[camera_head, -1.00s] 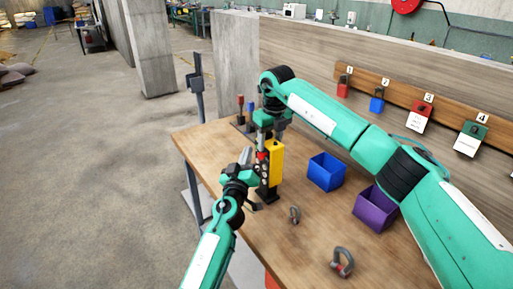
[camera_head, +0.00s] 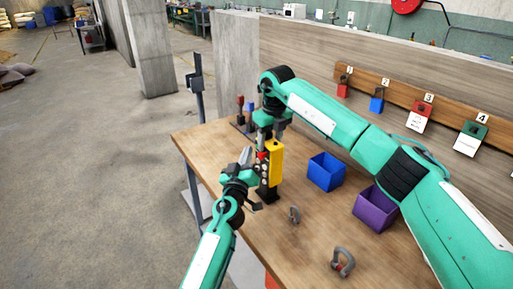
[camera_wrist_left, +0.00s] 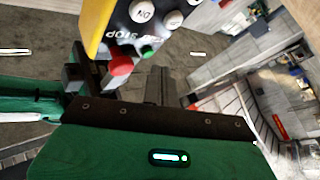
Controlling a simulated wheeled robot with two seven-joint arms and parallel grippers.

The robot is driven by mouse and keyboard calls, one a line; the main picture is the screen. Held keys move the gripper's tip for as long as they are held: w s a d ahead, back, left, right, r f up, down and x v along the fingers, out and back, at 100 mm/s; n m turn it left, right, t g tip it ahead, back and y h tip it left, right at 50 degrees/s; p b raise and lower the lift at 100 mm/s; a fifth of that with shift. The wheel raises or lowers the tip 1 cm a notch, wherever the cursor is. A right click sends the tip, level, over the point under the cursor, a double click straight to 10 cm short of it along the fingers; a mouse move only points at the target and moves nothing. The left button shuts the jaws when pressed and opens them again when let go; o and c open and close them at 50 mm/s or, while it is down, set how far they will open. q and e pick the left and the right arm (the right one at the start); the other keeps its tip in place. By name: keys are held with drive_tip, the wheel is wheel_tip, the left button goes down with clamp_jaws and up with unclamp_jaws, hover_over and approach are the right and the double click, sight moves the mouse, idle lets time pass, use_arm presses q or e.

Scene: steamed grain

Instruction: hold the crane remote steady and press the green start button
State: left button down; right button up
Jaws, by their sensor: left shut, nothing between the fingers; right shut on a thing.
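The crane remote (camera_head: 276,160) is a yellow, upright box with a dark button face. My right gripper (camera_head: 270,136) is shut on its top end above the table. My left gripper (camera_head: 255,174) is shut and empty, close to the button face. In the left wrist view the remote (camera_wrist_left: 95,22) fills the upper part, with several white buttons, a red button (camera_wrist_left: 121,65) and the green start button (camera_wrist_left: 147,51). "STOP" lettering shows close by. The left fingers (camera_wrist_left: 115,77) are near the red and green buttons; I cannot tell whether they touch.
A blue bin (camera_head: 326,172) and a purple bin (camera_head: 375,208) stand on the wooden table (camera_head: 310,245) to the right. Two shackles (camera_head: 343,262) lie nearer. A black stand (camera_head: 268,193) is below the remote. Numbered locks hang on the back board.

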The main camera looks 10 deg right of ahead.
use_arm(q)
drive_tip(key=shift+d, duration=0.15)
drive_tip(key=shift+w+d+r, duration=0.15)
drive_tip(key=shift+d, duration=0.1)
drive_tip(key=shift+w+d+r, duration=0.1)
drive_tip(key=shift+d, duration=0.05)
drive_tip(key=shift+w+d, duration=0.2)
drive_tip(key=shift+d, duration=0.25)
idle(0.7)
drive_tip(key=shift+d, duration=0.15)
idle(0.4)
drive_tip(key=shift+s, duration=0.1)
drive_tip(key=shift+s+a, duration=0.7)
